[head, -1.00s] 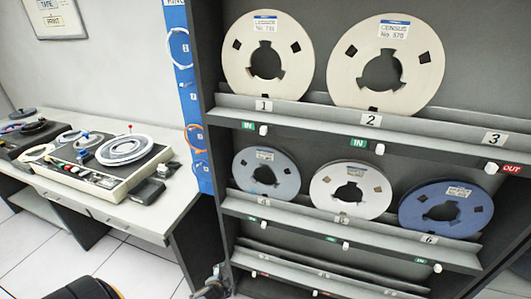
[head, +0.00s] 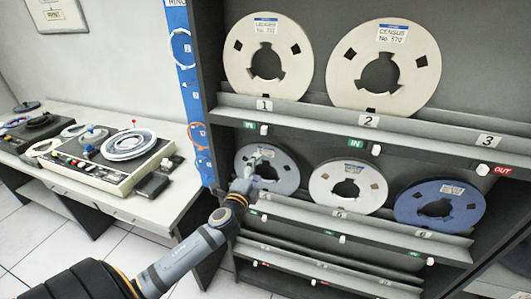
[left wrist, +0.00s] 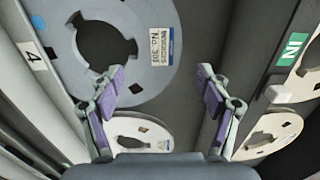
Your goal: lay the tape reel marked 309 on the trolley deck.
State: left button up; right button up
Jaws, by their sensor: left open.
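The grey-blue tape reel (head: 286,180) stands upright in slot 4 of the middle shelf. In the left wrist view, the reel (left wrist: 150,82) carries a rotated label (left wrist: 160,45) that reads No 309. My left gripper (head: 256,158) is in front of this reel in the head view and hides part of it. In the left wrist view my left gripper (left wrist: 160,75) has its two fingers apart, with the reel's rim region seen between them. I cannot tell whether they touch it. My right gripper and the trolley deck are not in view.
A white reel (head: 330,185) and a dark blue reel (head: 470,210) stand to the right on the same shelf. Two cream reels (head: 240,70) (head: 345,70) stand above; slot 3 is empty. A desk with a tape machine (head: 105,170) stands at left.

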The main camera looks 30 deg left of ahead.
pick_arm(q)
jog(key=p+x, duration=0.1)
jog(key=x, duration=0.7)
jog(key=shift+d, duration=0.1)
jog(key=c, duration=1.4)
jog(key=shift+w+r+p, duration=0.15)
jog(key=shift+r+p, duration=0.55)
notch_tip(320, 180, up, 7)
jog(key=p, duration=0.6)
send_over(266, 149)
jog(key=s, duration=0.2)
jog(key=shift+w+d+f, duration=0.2)
